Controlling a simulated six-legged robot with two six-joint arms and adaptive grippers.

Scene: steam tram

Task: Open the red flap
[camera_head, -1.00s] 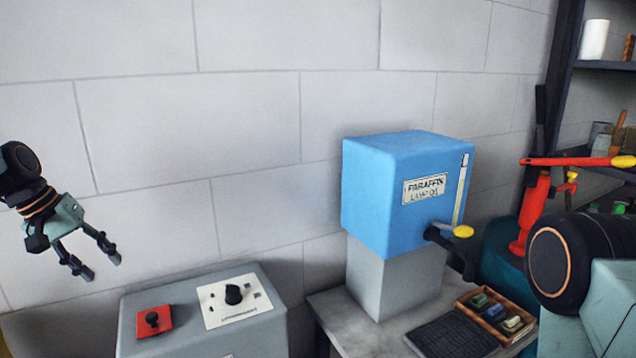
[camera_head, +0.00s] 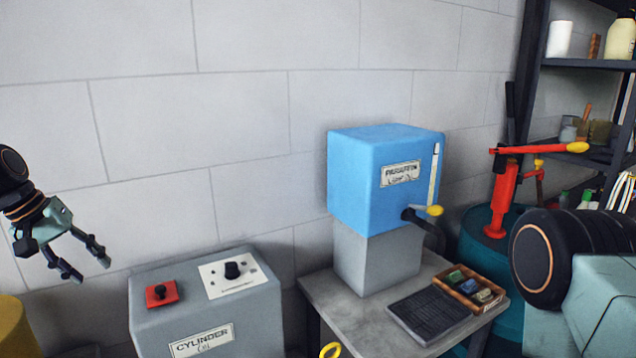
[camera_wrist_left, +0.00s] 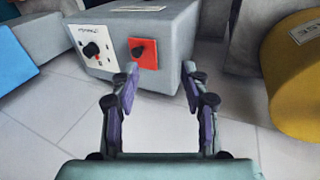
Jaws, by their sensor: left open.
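The red flap (camera_head: 162,293) is a small red square plate with a dark knob on the top of a grey cabinet labelled "CYLINDER OIL" (camera_head: 205,315). It lies flat and looks closed. It also shows in the left wrist view (camera_wrist_left: 144,52), ahead of the fingers. My left gripper (camera_head: 88,270) is open and empty, up and to the left of the cabinet, apart from the flap. Its two fingers show in the left wrist view (camera_wrist_left: 160,72). My right arm shows at the right edge of the head view, but its gripper is out of view.
A white panel with a black knob (camera_head: 232,270) sits beside the flap. A blue paraffin box (camera_head: 365,180) with a crank stands on a grey table (camera_head: 330,292) to the right. A yellow drum (camera_wrist_left: 292,80) stands beside the cabinet. A red pump (camera_head: 503,195) is farther right.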

